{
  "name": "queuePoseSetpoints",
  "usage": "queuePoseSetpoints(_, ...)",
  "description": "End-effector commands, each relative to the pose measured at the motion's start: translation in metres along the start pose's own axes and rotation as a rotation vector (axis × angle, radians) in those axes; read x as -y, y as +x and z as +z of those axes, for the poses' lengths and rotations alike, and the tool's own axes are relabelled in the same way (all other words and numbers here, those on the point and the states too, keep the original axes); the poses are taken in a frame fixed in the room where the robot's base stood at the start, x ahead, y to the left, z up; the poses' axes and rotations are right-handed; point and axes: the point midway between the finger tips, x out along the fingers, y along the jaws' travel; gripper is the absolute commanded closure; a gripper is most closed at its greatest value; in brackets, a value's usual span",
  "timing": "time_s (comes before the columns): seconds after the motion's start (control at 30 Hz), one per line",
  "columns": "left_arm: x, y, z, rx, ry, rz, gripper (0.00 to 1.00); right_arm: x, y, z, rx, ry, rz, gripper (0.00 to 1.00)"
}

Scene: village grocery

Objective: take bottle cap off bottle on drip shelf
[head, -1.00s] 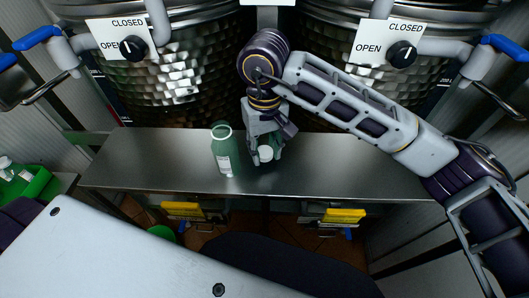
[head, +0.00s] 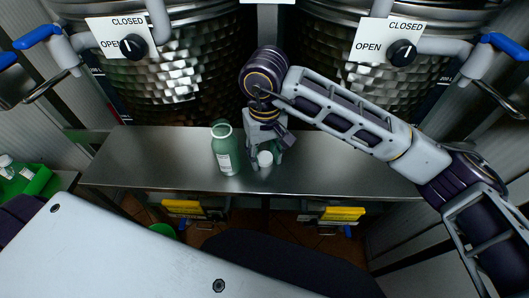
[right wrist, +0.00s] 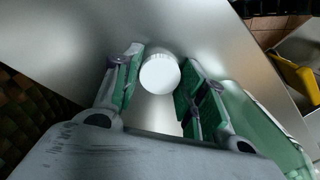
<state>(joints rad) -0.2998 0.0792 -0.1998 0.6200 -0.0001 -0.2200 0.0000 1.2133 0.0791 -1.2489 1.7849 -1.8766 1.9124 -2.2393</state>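A green bottle (head: 227,157) with a white label stands on the steel drip shelf (head: 140,160), its neck bare, with a pale rim and no cap on it. The white bottle cap (head: 265,159) is apart from it, to its right, low over or on the shelf; I cannot tell which. My right gripper (head: 265,155) points down at the cap, its green-padded fingers on both sides. In the right wrist view the cap (right wrist: 160,75) lies between the spread fingertips, with narrow gaps. The bottle (right wrist: 265,120) shows at right there. My left gripper is out of view.
Two large steel tanks (head: 180,75) with valves stand behind the shelf. A green crate (head: 30,180) with bottles is at far left. Yellow items (head: 343,214) are below the shelf. The shelf is clear at left and right.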

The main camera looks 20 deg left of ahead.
Motion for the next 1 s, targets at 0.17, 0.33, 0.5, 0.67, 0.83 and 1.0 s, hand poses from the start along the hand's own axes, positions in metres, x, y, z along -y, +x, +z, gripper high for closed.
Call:
queuePoseSetpoints(0.17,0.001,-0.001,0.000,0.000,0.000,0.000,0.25,0.000,-0.001,0.000,0.000,0.000,0.000,0.43)
queuePoseSetpoints(0.33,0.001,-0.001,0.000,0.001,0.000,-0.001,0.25,0.000,-0.001,0.000,0.000,0.000,0.000,0.43)
queuePoseSetpoints(0.5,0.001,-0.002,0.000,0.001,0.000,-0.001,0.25,0.000,-0.002,0.000,0.000,0.000,0.000,0.43)
queuePoseSetpoints(0.67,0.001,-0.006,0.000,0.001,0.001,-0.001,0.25,0.000,-0.004,0.000,0.000,0.000,0.000,0.43)
queuePoseSetpoints(0.83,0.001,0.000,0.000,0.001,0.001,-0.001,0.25,-0.001,-0.015,-0.001,-0.003,0.001,0.002,0.43)
queuePoseSetpoints(1.0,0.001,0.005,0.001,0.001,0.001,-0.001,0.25,0.000,-0.031,-0.001,-0.003,0.001,0.001,0.43)
